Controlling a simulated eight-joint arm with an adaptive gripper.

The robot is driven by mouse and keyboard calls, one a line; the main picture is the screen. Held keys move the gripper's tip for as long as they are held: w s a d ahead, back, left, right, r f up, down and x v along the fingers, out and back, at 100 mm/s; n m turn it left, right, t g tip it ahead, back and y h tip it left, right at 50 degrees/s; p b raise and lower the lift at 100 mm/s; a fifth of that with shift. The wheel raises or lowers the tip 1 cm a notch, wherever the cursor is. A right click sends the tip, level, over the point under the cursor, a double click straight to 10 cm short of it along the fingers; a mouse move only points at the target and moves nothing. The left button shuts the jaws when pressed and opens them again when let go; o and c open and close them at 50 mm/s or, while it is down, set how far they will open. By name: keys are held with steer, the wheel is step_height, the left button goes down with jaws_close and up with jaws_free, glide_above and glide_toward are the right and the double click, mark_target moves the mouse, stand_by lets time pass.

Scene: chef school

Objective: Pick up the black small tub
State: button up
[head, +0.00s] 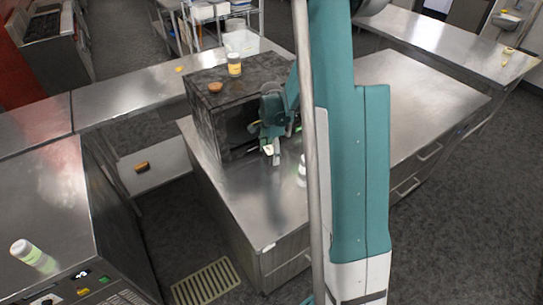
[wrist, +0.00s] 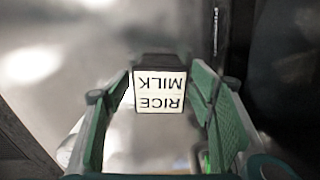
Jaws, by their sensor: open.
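A small black tub (wrist: 158,66) with a white label reading "RICE MILK" shows upside down in the wrist view. It sits on the steel counter, between the two green fingers of my gripper (wrist: 160,90). The fingers are apart, with visible gaps on both sides of the tub. In the head view, my gripper (head: 271,153) is low over the counter, in front of the dark box's opening. A small pale patch shows by the fingertips there, too small to tell clearly.
A dark open-fronted box (head: 205,112) stands on the steel counter (head: 245,205), with a yellow-labelled jar (head: 234,64) and a brown bowl (head: 215,87) on top. A pale bottle (head: 302,170) is partly hidden by my arm.

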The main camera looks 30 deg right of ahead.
steer(key=shift+f, duration=0.3)
stand_by(0.4)
steer(key=c, duration=1.1)
steer(key=shift+r, duration=0.25)
step_height(320, 180, up, 28)
steer(key=shift+f+p, duration=0.2)
steer(key=shift+p, duration=0.2)
